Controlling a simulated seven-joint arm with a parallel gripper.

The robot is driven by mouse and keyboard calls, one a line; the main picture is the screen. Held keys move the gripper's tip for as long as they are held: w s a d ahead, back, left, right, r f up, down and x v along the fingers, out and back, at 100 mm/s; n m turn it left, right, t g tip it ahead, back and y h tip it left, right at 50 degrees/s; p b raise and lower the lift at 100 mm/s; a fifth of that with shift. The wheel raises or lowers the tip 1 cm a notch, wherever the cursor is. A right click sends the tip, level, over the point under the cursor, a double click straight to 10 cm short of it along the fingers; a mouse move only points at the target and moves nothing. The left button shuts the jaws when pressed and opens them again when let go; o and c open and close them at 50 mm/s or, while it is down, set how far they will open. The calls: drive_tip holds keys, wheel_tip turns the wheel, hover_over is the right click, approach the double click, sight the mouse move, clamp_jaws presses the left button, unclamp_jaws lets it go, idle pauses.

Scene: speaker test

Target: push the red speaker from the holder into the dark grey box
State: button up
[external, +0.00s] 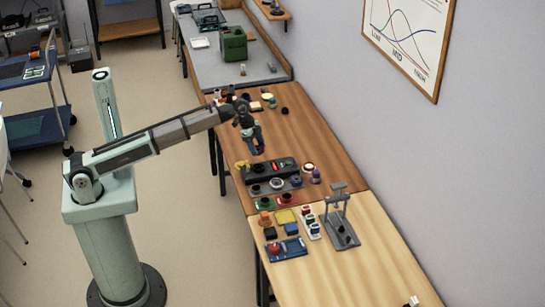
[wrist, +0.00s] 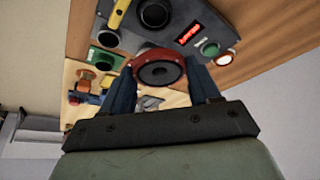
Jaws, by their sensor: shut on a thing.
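My gripper (wrist: 158,72) has its two blue fingers shut on a round red speaker (wrist: 158,67) with a dark cone, which faces the wrist camera. In the external view my gripper (external: 259,150) is above the brown table, behind the dark grey box (external: 258,173); I cannot make out the speaker there. The dark grey box has a red lit display (wrist: 188,33), a green button (wrist: 208,48) and a white lamp. A lighter grey strip with several round parts, perhaps the holder (external: 267,190), lies in front of the box.
Green (external: 264,204) and red (external: 288,199) pieces with dark round tops lie nearer the camera. A blue tray (external: 294,247) and a grey stand with a post (external: 341,230) are on the lighter table.

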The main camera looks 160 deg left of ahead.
drive_tip(key=shift+f, duration=3.45)
drive_tip(key=shift+f, duration=1.25)
idle(0.4)
drive_tip(key=o, duration=1.1)
drive_tip(key=shift+r, duration=0.15)
drive_tip(key=shift+r, duration=3.6)
drive_tip(key=shift+w, duration=0.1)
